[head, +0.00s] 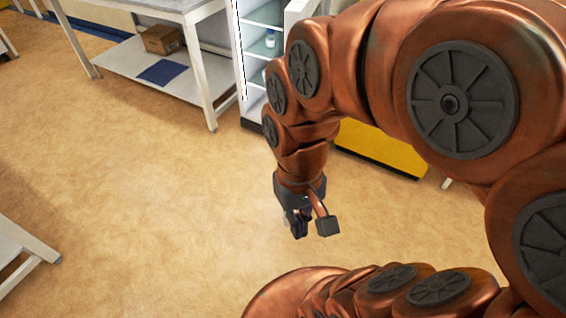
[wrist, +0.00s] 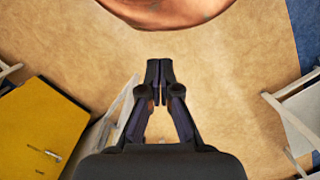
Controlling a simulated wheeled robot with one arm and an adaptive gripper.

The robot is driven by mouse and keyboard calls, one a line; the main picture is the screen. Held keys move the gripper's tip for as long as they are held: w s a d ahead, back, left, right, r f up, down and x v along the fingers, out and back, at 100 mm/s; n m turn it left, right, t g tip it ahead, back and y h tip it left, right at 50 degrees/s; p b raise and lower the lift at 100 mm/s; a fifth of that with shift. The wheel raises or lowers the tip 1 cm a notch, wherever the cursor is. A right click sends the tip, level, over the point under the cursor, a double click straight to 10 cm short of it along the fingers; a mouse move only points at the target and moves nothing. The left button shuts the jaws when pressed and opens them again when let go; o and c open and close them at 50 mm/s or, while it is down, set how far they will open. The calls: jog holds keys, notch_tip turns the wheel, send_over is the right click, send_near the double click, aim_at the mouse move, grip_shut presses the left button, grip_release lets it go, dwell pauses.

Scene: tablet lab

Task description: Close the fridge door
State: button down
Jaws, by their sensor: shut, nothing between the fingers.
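The white fridge (head: 243,60) stands at the top middle of the head view. Its inside shows, with shelves and a small bottle (head: 270,39), so it is open. A white panel (head: 298,12) at its right side looks like the fridge door, but my arm hides most of it. My gripper (head: 299,225) points down over bare floor, in front of the fridge and well apart from it. In the wrist view my gripper (wrist: 159,72) has its fingertips together and holds nothing. I cannot clearly make out the fridge in the wrist view.
A white table with a lower shelf (head: 188,80) stands left of the fridge, with a cardboard box (head: 163,39) on that shelf. A yellow cabinet (head: 380,148) is right of the fridge, partly behind my arm. Another table (head: 20,245) is at the left edge. The floor between is clear.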

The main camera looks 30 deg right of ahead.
jog(key=w+d+f+m+t+y+b, duration=0.2)
jog(key=w+d+f+m+y+b, duration=0.2)
jog(key=w+f+m+b, duration=0.5)
jog(key=w+d+f+m+t+y+b, duration=0.1)
jog(key=w+d+f+m+y+b, duration=0.3)
jog(key=w+f+b, duration=0.55)
jog(key=w+d+f+m+t+b, duration=0.3)
jog(key=d+f+m+b, duration=0.1)
jog(key=d, duration=0.5)
jog(key=w+d+f+m+t+b, duration=0.25)
jog(key=d+m+b, duration=0.25)
jog(key=d, duration=0.3)
jog(key=w+d+f+m+t+b, duration=0.25)
jog(key=d+f+m+b, duration=0.2)
jog(key=d, duration=0.45)
jog(key=r+b+x, duration=0.1)
jog(key=b+x, duration=0.4)
jog(key=x, duration=0.9)
jog(key=shift+w+a+r, duration=0.2)
jog(key=shift+w, duration=0.15)
jog(key=shift+n, duration=0.25)
